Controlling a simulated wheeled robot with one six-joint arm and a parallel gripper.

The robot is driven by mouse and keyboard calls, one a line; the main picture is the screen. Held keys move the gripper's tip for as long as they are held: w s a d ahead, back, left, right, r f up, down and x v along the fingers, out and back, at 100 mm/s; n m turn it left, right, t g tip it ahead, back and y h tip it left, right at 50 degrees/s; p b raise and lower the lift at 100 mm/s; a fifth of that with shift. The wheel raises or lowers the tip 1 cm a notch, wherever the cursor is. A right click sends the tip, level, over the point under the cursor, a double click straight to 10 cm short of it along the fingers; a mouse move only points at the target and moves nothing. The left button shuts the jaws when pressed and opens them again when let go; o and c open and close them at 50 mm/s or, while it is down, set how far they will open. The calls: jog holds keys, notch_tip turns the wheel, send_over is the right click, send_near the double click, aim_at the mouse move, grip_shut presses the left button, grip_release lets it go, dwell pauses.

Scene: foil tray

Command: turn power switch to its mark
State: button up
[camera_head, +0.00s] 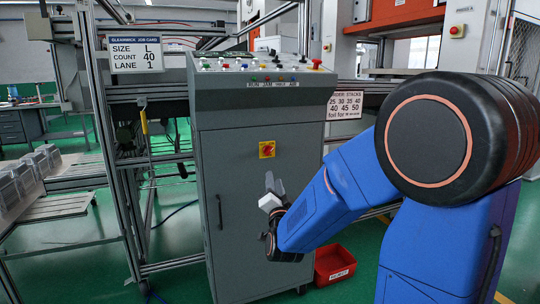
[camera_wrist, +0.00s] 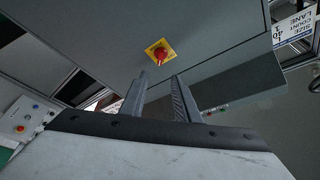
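The power switch is a red rotary knob on a yellow square plate (camera_head: 267,149), on the upper front of the grey cabinet (camera_head: 240,215). In the wrist view the same switch (camera_wrist: 159,53) sits just beyond my fingertips, near the top middle. Its mark is too small to make out. My gripper (camera_head: 273,183) is below and slightly right of the switch in the head view. In the wrist view my two fingers (camera_wrist: 158,80) stand apart with nothing between them, so the gripper is open. It does not touch the switch.
A sloped console (camera_head: 260,78) with several buttons and a red mushroom button tops the cabinet. A black handle (camera_head: 220,212) is on the cabinet's left edge. A red reject bin (camera_head: 335,266) stands on the floor at right. Frame posts (camera_head: 104,130) rise at left.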

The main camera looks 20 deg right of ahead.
aim_at(270, 152)
jog(key=x, duration=1.7)
jog(key=shift+w+d+r, duration=0.15)
jog(key=shift+d+r, duration=0.05)
grip_shut()
